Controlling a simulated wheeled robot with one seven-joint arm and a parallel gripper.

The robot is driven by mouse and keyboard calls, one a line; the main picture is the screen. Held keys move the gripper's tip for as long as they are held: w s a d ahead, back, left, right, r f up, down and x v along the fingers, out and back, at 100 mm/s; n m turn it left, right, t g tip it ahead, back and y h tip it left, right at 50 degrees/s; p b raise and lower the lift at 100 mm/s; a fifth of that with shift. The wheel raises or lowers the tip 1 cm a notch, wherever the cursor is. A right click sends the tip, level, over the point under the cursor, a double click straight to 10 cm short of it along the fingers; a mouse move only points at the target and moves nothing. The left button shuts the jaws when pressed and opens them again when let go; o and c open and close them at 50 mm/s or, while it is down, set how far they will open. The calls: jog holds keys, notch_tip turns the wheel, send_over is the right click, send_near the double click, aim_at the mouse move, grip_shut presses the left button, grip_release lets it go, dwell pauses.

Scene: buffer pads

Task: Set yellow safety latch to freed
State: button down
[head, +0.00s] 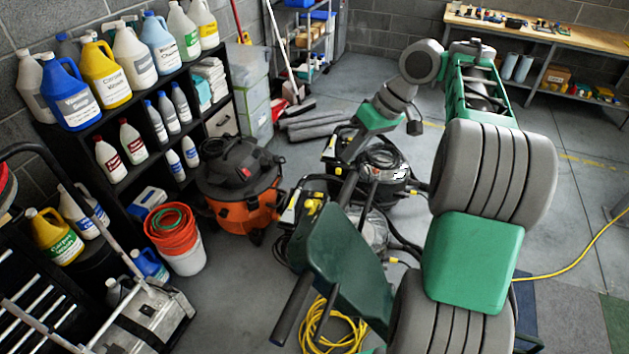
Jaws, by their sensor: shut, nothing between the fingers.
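A dark green floor-machine handle head (345,255) stands in the lower middle of the head view, with a dark grip bar on each side. At its upper left is a small yellow part (312,207), which may be the yellow safety latch; it is too small to tell its setting. My arm reaches up on the right and bends back down to the left. My gripper (348,154) is small and dark, above and right of the yellow part and apart from it. Its fingers are shut and empty, partly lost against the black machine behind.
An orange shop vacuum (240,185) and a black vacuum (385,175) stand behind the handle. A black shelf (100,130) with bottles is at left. A yellow cord (330,330) lies coiled on the floor. Open floor is at right, before a workbench (540,35).

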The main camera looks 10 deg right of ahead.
jog(key=b, duration=0.5)
send_near(310, 206)
jog(key=w+f, duration=0.1)
jog(key=w+d+f, duration=0.1)
jog(key=w+f, duration=0.1)
jog(key=w, duration=0.1)
jog(key=shift+w+d+f, duration=0.1)
jog(key=shift+d+f, duration=0.05)
jog(key=shift+d, duration=0.15)
jog(key=shift+s+a+f, duration=0.3)
jog(key=shift+a+f, duration=0.3)
jog(key=shift+a, duration=0.2)
jog(key=shift+s+a+f, duration=0.25)
jog(key=shift+a+f, duration=0.4)
jog(key=shift+a, duration=0.1)
